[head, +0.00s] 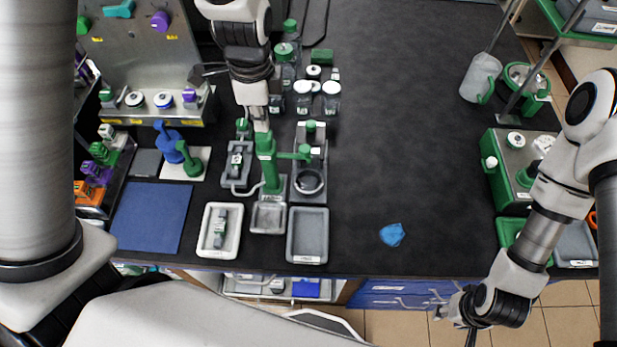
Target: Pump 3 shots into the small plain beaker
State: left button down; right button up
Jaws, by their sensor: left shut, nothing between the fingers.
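A green pump dispenser (268,165) stands among grey trays at the table's front, its spout pointing right. A small round vessel (309,181), which looks like a beaker, stands just below and in front of the spout on a grey stand. Its contents and any markings are too small to tell. My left gripper (259,122) is shut and empty, with its fingertips right at the top of the pump head; whether they touch it I cannot tell. My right gripper (456,311) is low at the table's front right edge, away from the pump, and its fingers are unclear.
Several jars with white lids (331,88) and green-capped bottles (284,52) stand behind the pump. A white tray (205,243) and a grey tray (322,238) lie in front. A blue cloth-like piece (392,235) lies on otherwise clear dark table to the right.

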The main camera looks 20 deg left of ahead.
aim_at(263, 135)
pick_arm(q)
jog(key=shift+f+b, duration=1.45)
jog(key=shift+f, duration=0.65)
jog(key=shift+r+p, duration=1.9)
jog(key=shift+r, duration=0.2)
notch_tip(263, 135, up, 6)
jog(key=p, duration=0.5)
